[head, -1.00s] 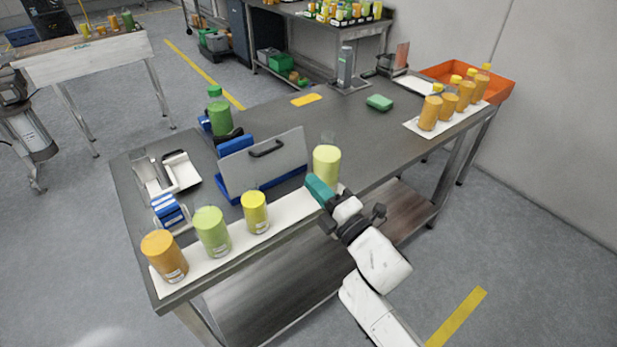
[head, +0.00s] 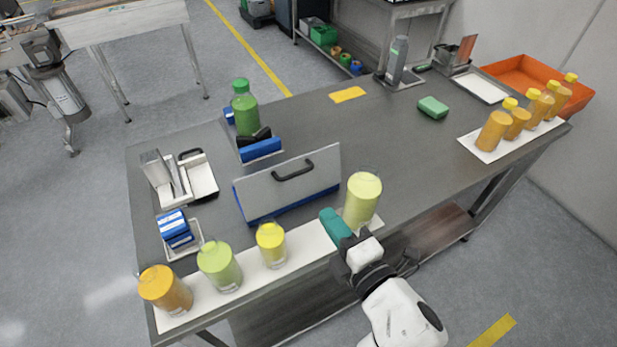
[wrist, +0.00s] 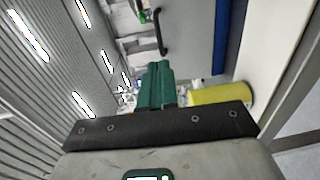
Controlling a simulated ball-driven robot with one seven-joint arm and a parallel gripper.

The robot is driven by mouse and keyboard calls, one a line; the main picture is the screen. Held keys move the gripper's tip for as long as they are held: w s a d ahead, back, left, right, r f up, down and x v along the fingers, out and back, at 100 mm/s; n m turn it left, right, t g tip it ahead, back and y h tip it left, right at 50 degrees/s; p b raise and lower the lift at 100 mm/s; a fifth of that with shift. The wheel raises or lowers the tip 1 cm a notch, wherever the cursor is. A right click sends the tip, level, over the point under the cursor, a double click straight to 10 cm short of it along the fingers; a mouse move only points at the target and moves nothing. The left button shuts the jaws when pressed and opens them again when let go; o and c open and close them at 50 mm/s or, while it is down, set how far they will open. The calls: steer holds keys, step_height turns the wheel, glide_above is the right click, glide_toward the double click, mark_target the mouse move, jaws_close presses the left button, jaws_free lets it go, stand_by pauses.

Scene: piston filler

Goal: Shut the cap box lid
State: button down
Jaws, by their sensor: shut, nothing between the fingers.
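The cap box (head: 292,207) is blue and sits near the front edge of the table; only its low front strip shows. Its grey lid (head: 262,190) stands raised and steeply tilted, with a black handle (head: 293,170) on the face toward me. My gripper (head: 327,215), with teal fingers, is shut and empty at the front edge, just right of and in front of the lid's lower right corner.
A yellow-green container (head: 362,200) stands close right of my fingers. A yellow (head: 271,246), a green (head: 219,267) and an orange container (head: 165,290) line the white front strip. A green bottle (head: 244,110) stands behind the lid.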

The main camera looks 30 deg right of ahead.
steer(key=p, duration=0.2)
glide_toward(288, 162)
steer(key=w, duration=0.1)
steer(key=w+f, duration=0.1)
steer(key=shift+w, duration=0.4)
steer(key=shift+r, duration=0.1)
steer(key=shift+w+r+p, duration=0.25)
steer(key=shift+w+p, duration=0.25)
steer(key=shift+w, duration=0.3)
